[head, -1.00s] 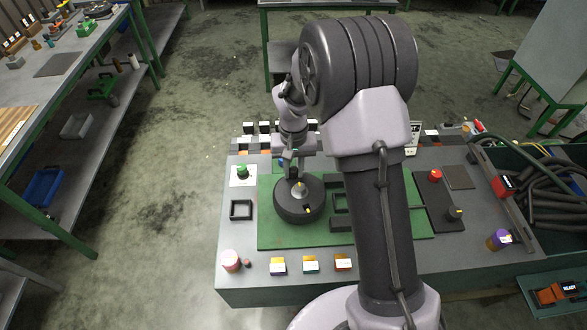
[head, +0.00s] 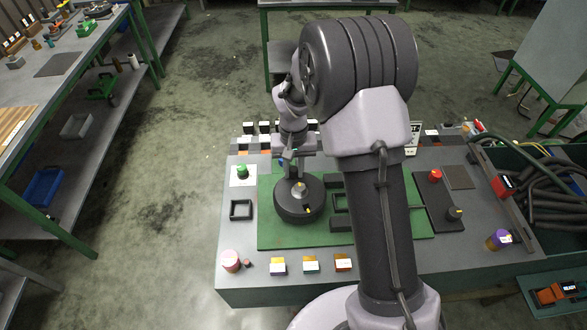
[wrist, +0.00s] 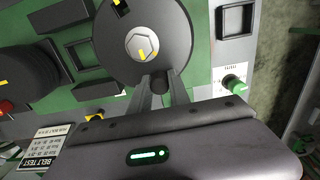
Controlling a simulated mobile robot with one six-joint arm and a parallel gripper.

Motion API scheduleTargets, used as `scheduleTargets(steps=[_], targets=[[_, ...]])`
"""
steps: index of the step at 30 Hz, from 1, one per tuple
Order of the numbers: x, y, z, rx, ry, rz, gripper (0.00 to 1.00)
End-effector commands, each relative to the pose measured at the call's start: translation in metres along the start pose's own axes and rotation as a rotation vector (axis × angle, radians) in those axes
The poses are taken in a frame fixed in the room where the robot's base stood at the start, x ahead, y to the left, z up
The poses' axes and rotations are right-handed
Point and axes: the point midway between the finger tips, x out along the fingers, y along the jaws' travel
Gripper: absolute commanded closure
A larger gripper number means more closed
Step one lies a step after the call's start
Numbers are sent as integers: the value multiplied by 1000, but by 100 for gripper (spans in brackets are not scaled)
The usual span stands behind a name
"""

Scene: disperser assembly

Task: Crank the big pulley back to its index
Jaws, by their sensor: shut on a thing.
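The big pulley (head: 296,210) is a dark round disc lying flat on the green plate (head: 285,237). It has a light hexagonal hub (wrist: 142,44) with a yellow mark on it, and another yellow mark near its rim. In the wrist view the pulley (wrist: 172,30) fills the upper middle. My gripper (wrist: 160,92) is at the pulley's edge, its two fingers shut on a small dark crank knob (wrist: 160,81). In the head view my gripper (head: 289,172) is at the far side of the pulley, and the knob is hard to make out there.
A green knob (head: 242,171) on a white card and a square black frame (head: 241,210) are left of the pulley. My arm hides part of the plate on the right. A red button (head: 435,174) stands further right. Small coloured blocks (head: 310,264) line the front edge.

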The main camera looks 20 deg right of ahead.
Motion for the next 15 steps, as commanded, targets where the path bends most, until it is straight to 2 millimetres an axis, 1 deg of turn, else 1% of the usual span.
scheduleTargets(steps=[8,15], targets=[[-1,-5,1,-84,2,0,100],[-2,-14,5,-274,2,0,100]])
